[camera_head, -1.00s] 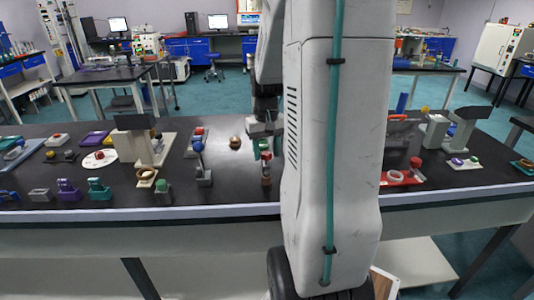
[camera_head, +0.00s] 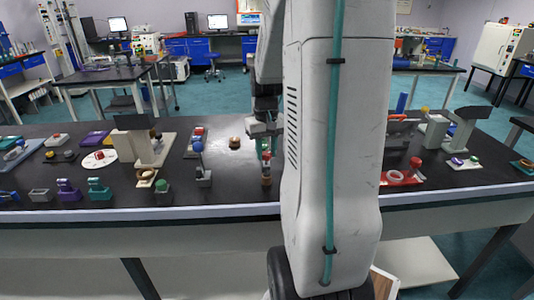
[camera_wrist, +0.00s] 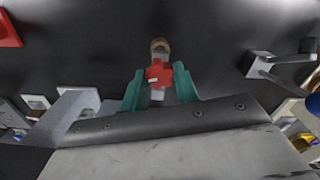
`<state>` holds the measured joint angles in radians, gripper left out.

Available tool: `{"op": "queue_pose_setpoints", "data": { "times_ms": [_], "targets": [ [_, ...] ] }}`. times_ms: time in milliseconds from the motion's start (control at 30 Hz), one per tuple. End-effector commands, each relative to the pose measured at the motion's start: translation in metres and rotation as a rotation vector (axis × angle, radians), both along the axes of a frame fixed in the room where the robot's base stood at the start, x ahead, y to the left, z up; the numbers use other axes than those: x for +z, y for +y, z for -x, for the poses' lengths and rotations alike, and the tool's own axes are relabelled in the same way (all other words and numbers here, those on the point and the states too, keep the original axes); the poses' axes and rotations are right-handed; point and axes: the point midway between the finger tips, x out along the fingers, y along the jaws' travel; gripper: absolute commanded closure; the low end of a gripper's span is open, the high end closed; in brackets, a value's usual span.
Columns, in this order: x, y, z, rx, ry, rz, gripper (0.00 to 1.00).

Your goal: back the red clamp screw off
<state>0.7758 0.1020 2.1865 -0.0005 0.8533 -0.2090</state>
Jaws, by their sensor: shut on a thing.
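The red clamp screw (camera_wrist: 158,74) is a lobed red knob in the middle of the wrist view, on a small grey clamp body (camera_wrist: 158,94) with a brown round end (camera_wrist: 159,45). My gripper (camera_wrist: 159,70) has its two teal fingers on either side of the red knob, shut on it. In the head view the red screw (camera_head: 266,156) shows small above a brown base (camera_head: 266,181) near the table's front, just left of my arm. My gripper (camera_head: 264,144) is above it there, and its fingers are partly hidden.
A grey stand with a blue ball (camera_head: 198,147) is left of the clamp; its grey post shows in the wrist view (camera_wrist: 260,66). A brass-coloured round piece (camera_head: 235,142) lies behind. A red tray (camera_head: 402,178) is right of my arm. Bare black tabletop (camera_head: 235,180) separates them.

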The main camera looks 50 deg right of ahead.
Motion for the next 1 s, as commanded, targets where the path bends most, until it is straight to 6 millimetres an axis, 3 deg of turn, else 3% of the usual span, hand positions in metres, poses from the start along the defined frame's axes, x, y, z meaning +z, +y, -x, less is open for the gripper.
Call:
{"op": "queue_pose_setpoints", "data": {
  "times_ms": [133, 433, 733, 1000],
  "targets": [
    [0.0000, 0.0004, -0.0004, 0.099, -0.001, -0.001, 0.93],
    [0.0000, 0.0005, -0.0005, 0.118, -0.001, -0.001, 0.93],
    [0.0000, 0.0004, -0.0005, 0.453, -0.001, 0.000, 0.93],
    [-0.0001, 0.0005, -0.0004, 0.505, -0.001, 0.000, 0.93]
  ]
}}
